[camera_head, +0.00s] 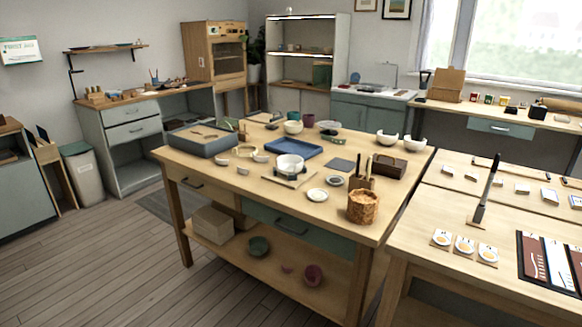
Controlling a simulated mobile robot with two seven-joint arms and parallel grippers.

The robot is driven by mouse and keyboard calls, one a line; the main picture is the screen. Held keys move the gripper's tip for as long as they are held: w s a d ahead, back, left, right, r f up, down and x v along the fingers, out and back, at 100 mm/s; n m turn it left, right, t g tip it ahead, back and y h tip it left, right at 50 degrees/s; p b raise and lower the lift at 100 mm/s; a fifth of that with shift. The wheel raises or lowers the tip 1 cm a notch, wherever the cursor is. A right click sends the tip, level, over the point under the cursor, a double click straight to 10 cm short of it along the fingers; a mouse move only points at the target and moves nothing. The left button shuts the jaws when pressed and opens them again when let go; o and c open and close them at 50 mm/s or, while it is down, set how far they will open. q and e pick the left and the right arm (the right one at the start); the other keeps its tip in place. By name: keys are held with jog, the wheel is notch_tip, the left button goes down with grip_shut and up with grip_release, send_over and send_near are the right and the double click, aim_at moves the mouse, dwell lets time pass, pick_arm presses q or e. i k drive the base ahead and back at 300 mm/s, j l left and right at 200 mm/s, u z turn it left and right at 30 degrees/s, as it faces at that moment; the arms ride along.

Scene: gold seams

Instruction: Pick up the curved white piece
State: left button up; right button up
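Small pale pieces lie on the wooden worktable (215,184), left of a white bowl (290,164). One piece (261,158) sits close to the bowl, another (243,171) nearer the front edge, and a third (223,161) farther left. They look like curved white shards, but they are too small to tell their exact shape. Two white bowls with uneven rims, one (387,138) beside the other (416,144), stand at the table's far right. I cannot tell which is the named piece. Neither of my grippers is in view.
A grey tray (201,143) and a blue tray (294,149) stand on the worktable. A second table (420,215) stands at right. Floor (110,260) at left is clear.

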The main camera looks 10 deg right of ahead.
aim_at(261, 159)
jog(key=i+j+z, duration=0.15)
jog(key=i+j, duration=0.35)
jog(key=i, duration=0.15)
jog(key=i+j+z, duration=0.15)
jog(key=i+j, duration=0.4)
jog(key=i+j+z, duration=0.2)
jog(key=i+j, duration=0.45)
jog(key=i+j+z, duration=0.15)
jog(key=i+j, duration=0.45)
jog(key=j, duration=0.15)
